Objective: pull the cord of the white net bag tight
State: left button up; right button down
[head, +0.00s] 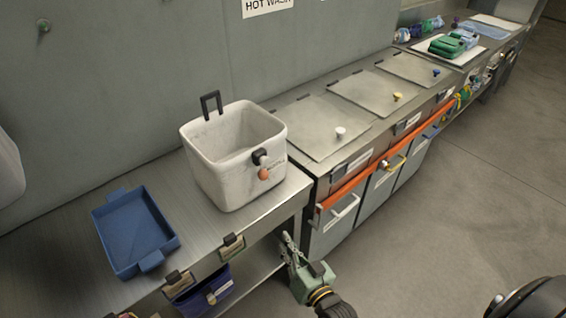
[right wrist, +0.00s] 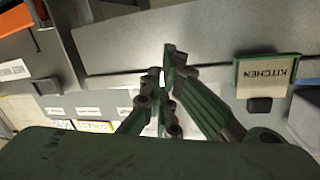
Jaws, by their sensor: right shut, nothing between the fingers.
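I cannot pick out a white net bag or its cord in either view. My right gripper (head: 287,240) is in front of the steel counter's edge at the lower middle of the head view, its fingers pointing up. In the right wrist view the right gripper (right wrist: 166,62) has its green fingers together, with nothing held. My left gripper is not in view.
A white open bin (head: 228,185) with a black handle and a blue tray (head: 130,262) stand on the counter. A blue container (head: 205,292) is below. Lidded compartments (head: 318,128) line the right. Green bags (head: 447,45) lie farther back.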

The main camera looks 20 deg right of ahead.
aim_at(263, 175)
notch_tip(263, 175, up, 18)
jog(key=w+d+f+m+t+h, duration=0.1)
jog(key=w+d+m+t, duration=0.15)
jog(key=t, duration=0.25)
pick_arm(q)
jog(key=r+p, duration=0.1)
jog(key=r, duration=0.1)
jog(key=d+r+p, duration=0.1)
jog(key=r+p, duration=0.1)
jog(key=shift+p, duration=0.3)
pick_arm(e)
jog(key=x, duration=0.9)
jog(key=shift+a+r, duration=0.25)
jog(key=shift+a, duration=0.15)
jog(key=shift+w, duration=0.1)
notch_tip(263, 175, down, 7)
jog(key=b, duration=0.6)
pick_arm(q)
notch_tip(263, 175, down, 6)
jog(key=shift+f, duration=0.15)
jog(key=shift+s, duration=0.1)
